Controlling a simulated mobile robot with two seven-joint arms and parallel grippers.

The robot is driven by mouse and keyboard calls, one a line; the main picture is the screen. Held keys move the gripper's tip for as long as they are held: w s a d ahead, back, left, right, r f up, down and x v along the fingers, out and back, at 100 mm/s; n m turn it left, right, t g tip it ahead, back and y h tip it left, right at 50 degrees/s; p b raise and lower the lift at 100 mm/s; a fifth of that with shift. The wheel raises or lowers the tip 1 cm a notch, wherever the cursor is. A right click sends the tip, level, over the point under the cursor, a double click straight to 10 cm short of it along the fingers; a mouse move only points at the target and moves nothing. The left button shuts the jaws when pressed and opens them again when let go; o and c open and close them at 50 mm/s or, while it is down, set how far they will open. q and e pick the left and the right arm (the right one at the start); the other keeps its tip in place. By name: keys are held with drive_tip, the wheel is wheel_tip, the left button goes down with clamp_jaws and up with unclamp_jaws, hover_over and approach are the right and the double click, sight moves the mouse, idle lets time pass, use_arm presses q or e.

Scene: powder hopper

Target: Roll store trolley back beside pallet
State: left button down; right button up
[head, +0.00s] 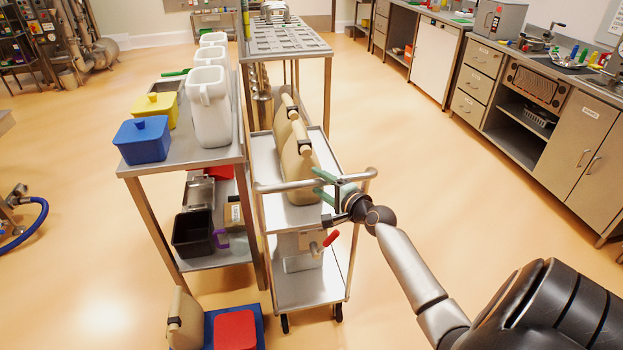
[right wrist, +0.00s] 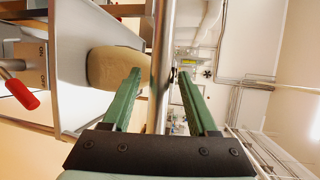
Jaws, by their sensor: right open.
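The steel two-shelf trolley (head: 308,290) stands on castors in the centre of the head view, close beside a steel table. Its handle bar (head: 285,186) crosses its near end. My right gripper (head: 322,184) is at the right part of the bar with its green fingers open. In the right wrist view the bar (right wrist: 161,45) runs between the two spread fingers (right wrist: 160,75), not clamped. Tan sacks (head: 298,165) stand on the top shelf. A blue flat base (head: 259,318), possibly the pallet, lies on the floor at lower left, partly cut off. My left gripper is out of view.
The steel table (head: 205,150) left of the trolley holds blue and yellow tubs and white jugs. A red-handled device (head: 302,250) sits on the lower shelf. A tan sack (head: 186,320) stands by the blue base. Open floor (head: 430,150) lies right, before the counters.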

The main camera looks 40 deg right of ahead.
drive_tip(key=shift+w+d+f, duration=0.1)
drive_tip(key=shift+w+f, duration=0.1)
drive_tip(key=shift+w, duration=0.75)
drive_tip(key=shift+w+d+f, duration=0.1)
drive_tip(key=shift+w+f, duration=0.05)
drive_tip(key=shift+w, duration=0.8)
clamp_jaws()
